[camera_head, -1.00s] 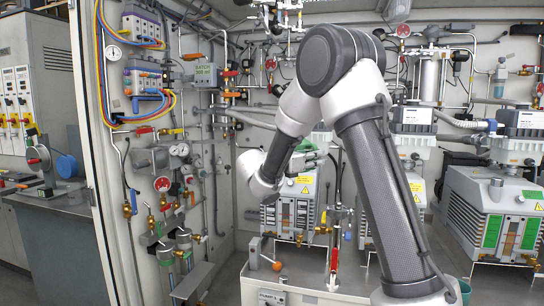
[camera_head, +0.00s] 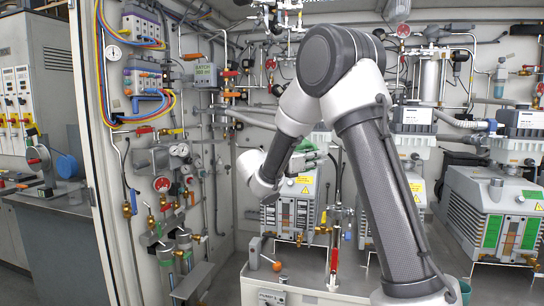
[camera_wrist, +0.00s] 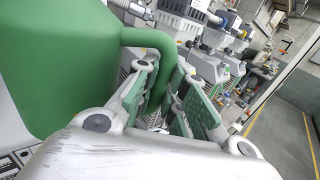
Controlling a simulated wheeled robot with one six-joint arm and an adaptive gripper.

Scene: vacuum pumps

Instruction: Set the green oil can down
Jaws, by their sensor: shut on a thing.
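The green oil can (camera_wrist: 60,60) fills the left of the wrist view, close to the camera. Its green tubular handle (camera_wrist: 150,38) curves out to the right and down between the fingers. My gripper (camera_wrist: 166,92) is shut on this handle, with green-padded fingers on both sides of it. The can's underside and whatever lies beneath it are hidden in the wrist view.
A pump (camera_head: 290,212) stands behind my arm, and another pump (camera_head: 500,215) stands at the right. A panel of gauges and valves (camera_head: 165,185) lines the left.

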